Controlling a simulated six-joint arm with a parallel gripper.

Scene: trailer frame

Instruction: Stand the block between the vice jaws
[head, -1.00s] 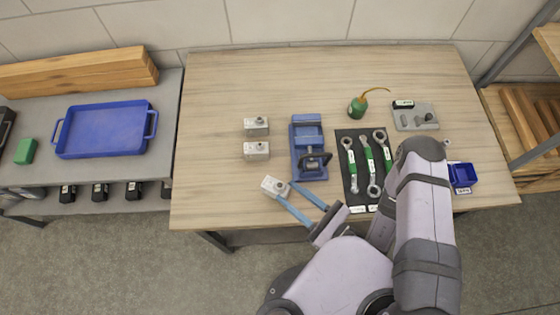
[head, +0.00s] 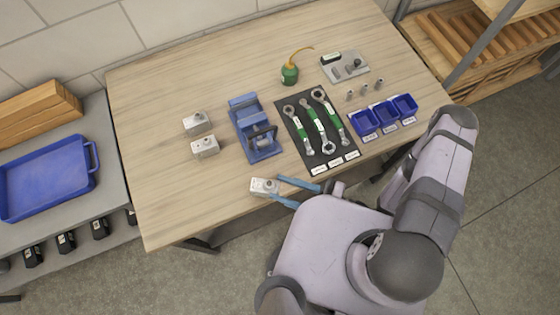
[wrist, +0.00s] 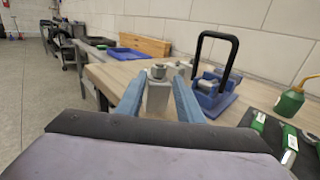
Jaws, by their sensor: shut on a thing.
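My gripper (head: 275,189) is shut on a grey metal block (head: 263,186), holding it near the front edge of the table. In the wrist view the block (wrist: 158,97) stands roughly upright between the two blue fingers, with a round feature on top. The blue vice (head: 266,150) stands on the table just behind the held block in the head view, with a dark handle at its front. In the wrist view the vice (wrist: 216,98) is beyond and to the right of the block. The block is outside the jaws, and the jaw gap is hard to make out.
Two similar grey blocks (head: 197,123) (head: 205,147) stand left of the vice. A dark mat (head: 292,130) with green-handled wrenches lies right of it. A green oil can (head: 290,75) and blue bins (head: 383,114) are farther right.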

